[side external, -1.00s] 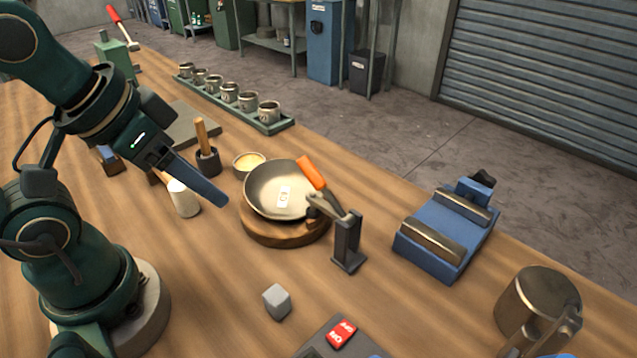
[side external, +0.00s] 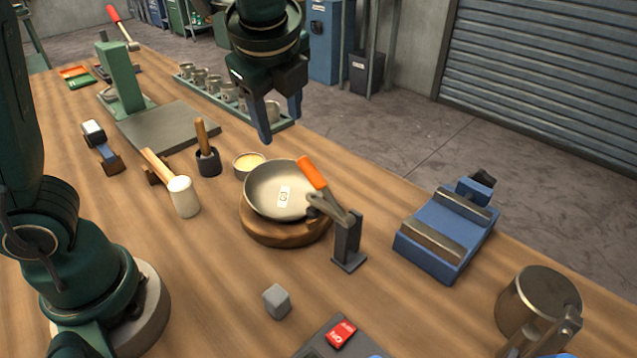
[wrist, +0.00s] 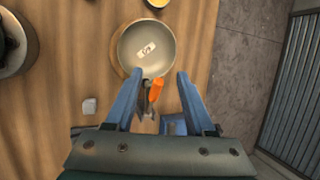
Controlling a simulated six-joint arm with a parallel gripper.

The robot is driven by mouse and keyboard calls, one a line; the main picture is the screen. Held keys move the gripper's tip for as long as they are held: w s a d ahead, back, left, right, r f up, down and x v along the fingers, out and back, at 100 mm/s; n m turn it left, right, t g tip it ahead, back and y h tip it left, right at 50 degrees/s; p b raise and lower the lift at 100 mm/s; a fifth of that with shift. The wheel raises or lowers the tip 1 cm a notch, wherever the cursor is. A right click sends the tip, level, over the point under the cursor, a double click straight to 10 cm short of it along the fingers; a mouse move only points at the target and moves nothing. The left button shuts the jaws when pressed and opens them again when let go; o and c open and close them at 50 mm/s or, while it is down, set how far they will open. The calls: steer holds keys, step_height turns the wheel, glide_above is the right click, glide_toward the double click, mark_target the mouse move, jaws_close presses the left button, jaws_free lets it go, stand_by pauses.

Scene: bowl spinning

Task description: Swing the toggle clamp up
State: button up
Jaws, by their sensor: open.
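The toggle clamp (side external: 346,231) is a dark grey post on a small base with an orange handle (side external: 312,172). Its handle slants up to the left, over the right edge of a metal bowl (side external: 275,192). The bowl sits on a round wooden turntable (side external: 280,232) and has a pale label inside. My gripper (side external: 281,120) is open and empty, in the air above and behind the bowl. In the wrist view, the orange handle (wrist: 156,90) shows between my spread fingers, below the bowl (wrist: 146,48). The handle is well below the fingers, not touching them.
A blue vise (side external: 450,235) stands right of the clamp. A mallet (side external: 183,196), a small yellow-filled dish (side external: 249,163) and a pestle in a cup (side external: 207,155) are to the left. A grey cube (side external: 277,301) lies in front. A tray of mugs (side external: 185,78) stands behind.

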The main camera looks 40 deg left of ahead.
mark_target(303, 160)
steer(key=shift+m+g, duration=0.3)
steer(key=shift+m, duration=0.5)
steer(key=d+f, duration=0.1)
steer(key=w+d+f, duration=0.1)
steer(key=d+f, duration=0.1)
steer(key=f, duration=0.1)
steer(key=shift+w, duration=0.25)
steer(key=shift+x, duration=2.35)
steer(key=shift+r, duration=0.1)
jaws_close()
steer(key=shift+s, duration=0.1)
